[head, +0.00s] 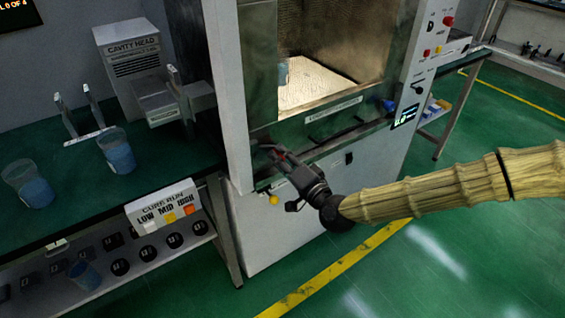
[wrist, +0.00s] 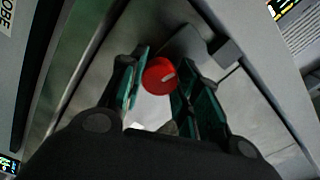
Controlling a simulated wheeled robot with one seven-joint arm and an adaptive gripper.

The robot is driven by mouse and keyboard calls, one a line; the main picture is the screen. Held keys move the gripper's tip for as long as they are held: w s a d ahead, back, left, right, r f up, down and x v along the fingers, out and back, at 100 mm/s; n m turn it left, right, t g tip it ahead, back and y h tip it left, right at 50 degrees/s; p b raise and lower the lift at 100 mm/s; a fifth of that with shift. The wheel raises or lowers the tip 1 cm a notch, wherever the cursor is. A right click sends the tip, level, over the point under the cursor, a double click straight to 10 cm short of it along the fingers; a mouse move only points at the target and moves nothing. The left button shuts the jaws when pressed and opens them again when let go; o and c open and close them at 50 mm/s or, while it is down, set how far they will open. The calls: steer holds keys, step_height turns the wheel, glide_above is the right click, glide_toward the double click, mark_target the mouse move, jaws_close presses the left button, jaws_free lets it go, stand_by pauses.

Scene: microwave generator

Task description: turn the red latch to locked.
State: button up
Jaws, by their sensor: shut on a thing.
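In the head view my gripper (head: 272,152) reaches the lower left front of the steel cabinet (head: 250,80), below the lit chamber opening. There my fingers hide most of the latch, and only a little red shows.
A green bench (head: 80,200) at the left holds cups of blue liquid (head: 117,150) and a panel of LOW, MID and HIGH buttons (head: 165,208). A yellow knob (head: 272,200) sits just below my gripper. The green floor at the right is open.

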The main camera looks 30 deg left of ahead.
steer(key=shift+f+m+b, duration=0.1)
steer(key=shift+m+b, duration=0.4)
steer(key=shift+m, duration=0.9)
steer(key=o, duration=1)
steer(key=shift+o, duration=0.2)
steer(key=v, duration=1.2)
